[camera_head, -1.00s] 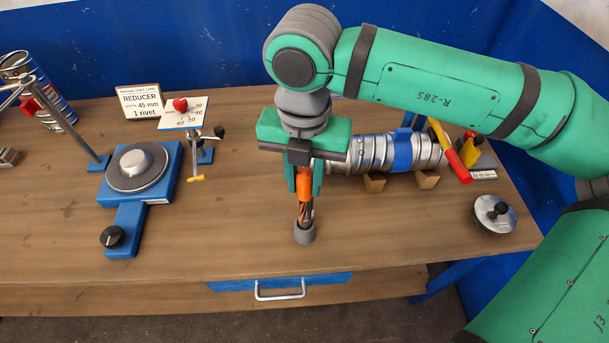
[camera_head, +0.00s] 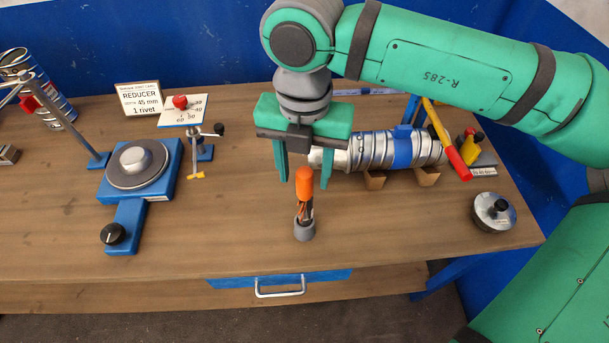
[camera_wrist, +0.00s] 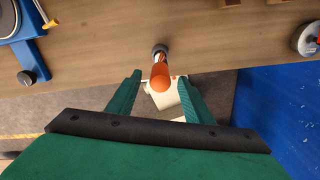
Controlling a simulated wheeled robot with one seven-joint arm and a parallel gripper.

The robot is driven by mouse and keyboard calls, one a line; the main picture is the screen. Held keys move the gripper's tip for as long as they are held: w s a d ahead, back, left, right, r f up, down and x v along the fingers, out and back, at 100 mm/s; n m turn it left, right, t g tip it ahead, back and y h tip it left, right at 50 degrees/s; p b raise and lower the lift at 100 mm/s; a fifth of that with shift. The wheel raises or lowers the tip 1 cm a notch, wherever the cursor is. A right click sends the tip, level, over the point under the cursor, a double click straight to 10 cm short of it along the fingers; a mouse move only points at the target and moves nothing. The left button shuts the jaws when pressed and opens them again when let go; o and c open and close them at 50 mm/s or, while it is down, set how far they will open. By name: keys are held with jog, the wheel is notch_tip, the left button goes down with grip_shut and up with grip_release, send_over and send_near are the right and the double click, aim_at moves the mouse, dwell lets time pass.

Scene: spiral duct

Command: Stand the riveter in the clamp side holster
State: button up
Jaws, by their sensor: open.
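An orange-topped tool (camera_head: 304,184), which I take for the riveter, stands upright with its lower end in a small grey cup (camera_head: 304,231) near the table's front edge. I cannot tell for sure whether this cup is the clamp side holster. My gripper (camera_head: 303,178) is open and empty, its fingertips around the level of the orange top. In the wrist view the orange top (camera_wrist: 160,77) shows between the two spread fingers, with the grey cup (camera_wrist: 160,50) beyond it. No contact between fingers and tool is visible.
A silver duct with a blue band (camera_head: 402,151) lies on wooden blocks (camera_head: 426,176) behind and right, with a red-and-yellow handle (camera_head: 455,160) beside it. A blue turntable fixture (camera_head: 126,216) stands left. A round lidded piece (camera_head: 494,213) sits right. Bare wood surrounds the cup.

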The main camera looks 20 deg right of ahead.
notch_tip(320, 180, up, 8)
jog(key=shift+w+f, duration=0.1)
jog(key=shift+f, duration=0.05)
jog(key=shift+r, duration=0.2)
dwell(1.2)
